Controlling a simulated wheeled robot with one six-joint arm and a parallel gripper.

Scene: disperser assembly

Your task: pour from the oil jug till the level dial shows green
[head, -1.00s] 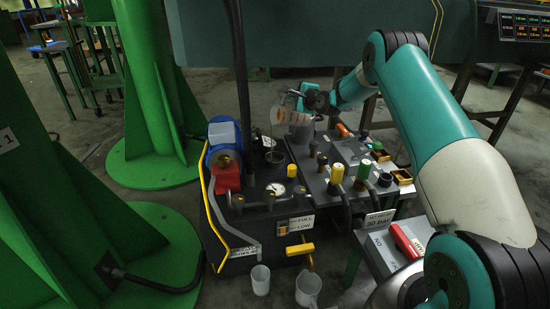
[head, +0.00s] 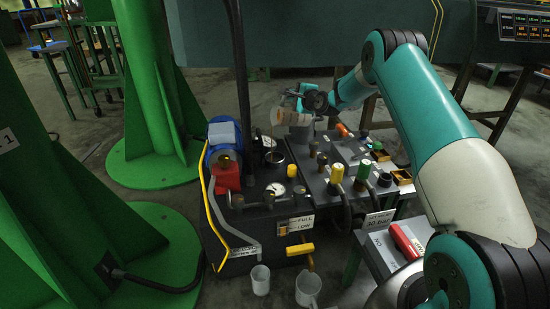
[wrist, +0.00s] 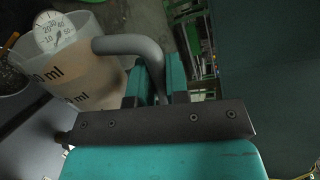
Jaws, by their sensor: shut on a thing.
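My gripper (head: 308,99) is shut on the handle of the oil jug (head: 289,116), above the back of the dark machine. In the wrist view the grey jug handle (wrist: 137,46) runs into the jaws. The translucent jug (wrist: 95,78) has ml marks and brownish oil inside. A round white dial with numbers (wrist: 53,32) shows beside it; its needle is too small to read surely. A white dial (head: 276,188) sits on the machine top, and I can make out no green on it. A dark round opening (head: 275,157) lies below and left of the jug. I see no clear oil stream.
A FULL/LOW sight gauge (head: 283,228) is on the machine front. Yellow (head: 337,173) and green (head: 363,169) knobs stand to the right. A blue motor (head: 222,135) and a vertical black post (head: 240,85) are at left. Two clear vessels stand on the floor in front.

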